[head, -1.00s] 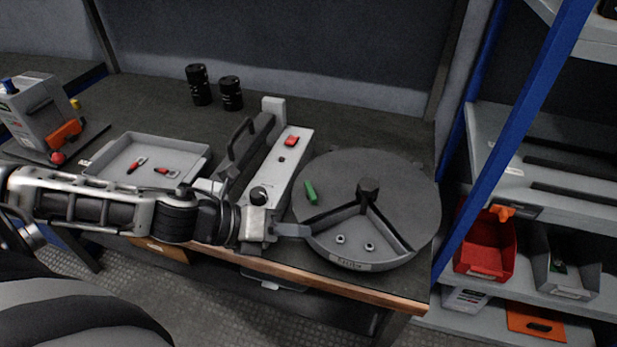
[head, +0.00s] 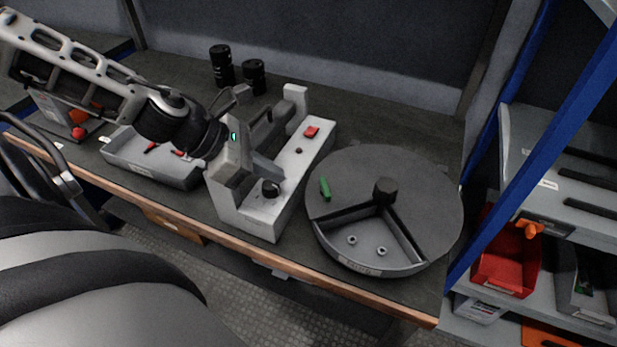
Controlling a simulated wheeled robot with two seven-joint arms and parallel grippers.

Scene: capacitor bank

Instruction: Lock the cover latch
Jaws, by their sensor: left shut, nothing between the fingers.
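The capacitor bank (head: 262,218) is a light grey unit near the bench's front edge, with a red switch (head: 311,131), a small dark button and a black knob (head: 270,188) on top. Its dark cover with a bar handle (head: 263,124) lies along its left side, partly hidden by my gripper. I cannot make out the cover latch clearly. My left gripper (head: 262,167) is over the left part of the unit, shut and empty, with a green light on its body. Its fingertips are hard to separate from the cover, and contact cannot be told. My right gripper is out of view.
A round grey carousel tray (head: 345,166) with a green piece and two nuts stands right of the unit. A grey tray (head: 127,157) with red-handled items is at left, under my arm. Two black cylinders (head: 221,66) stand behind. A blue-framed shelf (head: 510,170) is at right.

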